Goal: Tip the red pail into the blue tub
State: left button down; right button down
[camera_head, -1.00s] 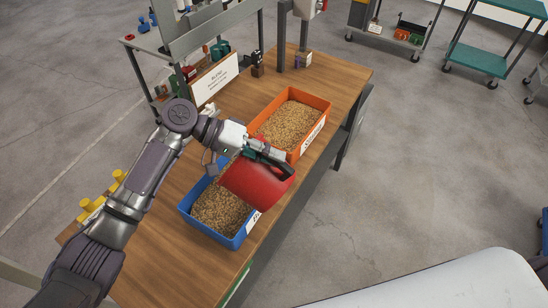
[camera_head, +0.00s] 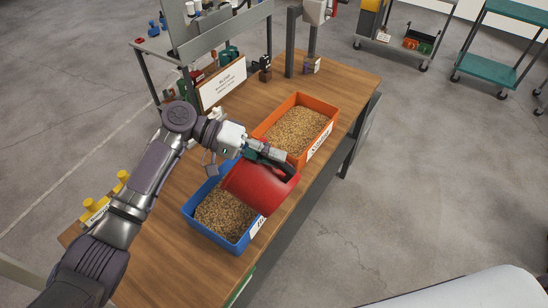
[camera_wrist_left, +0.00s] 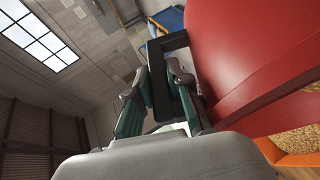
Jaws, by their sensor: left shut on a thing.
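The red pail (camera_head: 262,187) is tilted on its side above the right part of the blue tub (camera_head: 188,212), its mouth toward the lower left. The blue tub stands on the wooden bench and holds tan grains. My left gripper (camera_head: 268,157) is shut on the pail's dark handle at the pail's upper side. In the left wrist view the gripper (camera_wrist_left: 160,88) closes around the black handle (camera_wrist_left: 160,75), with the red pail wall (camera_wrist_left: 245,50) to the right. The pail's inside is mostly hidden. My right gripper is not in view.
An orange tub (camera_head: 315,104) of similar grains stands just behind the pail on the wooden bench (camera_head: 165,240). A white sign (camera_head: 222,83) stands at the bench's back. Yellow items (camera_head: 96,205) sit at the left. Carts (camera_head: 495,45) stand on the far floor.

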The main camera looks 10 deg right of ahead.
pick_arm(q)
jog(key=shift+r, duration=0.15)
jog(key=shift+w+a+b, duration=0.15)
jog(key=shift+w+b, duration=0.05)
jog(key=shift+b, duration=0.25)
jog(key=shift+w+a+g+h+b, duration=0.25)
jog(key=shift+g+h+b, duration=0.05)
jog(key=shift+h+b, duration=0.2)
jog(key=shift+w+a, duration=0.1)
jog(key=shift+w+a+f+n+b, duration=0.2)
jog(key=shift+f+n+b, duration=0.1)
jog(key=shift+b, duration=0.15)
jog(key=shift+w+a+h+b, duration=0.4)
jog(key=shift+a+h+b, duration=0.1)
jog(key=shift+b, duration=0.15)
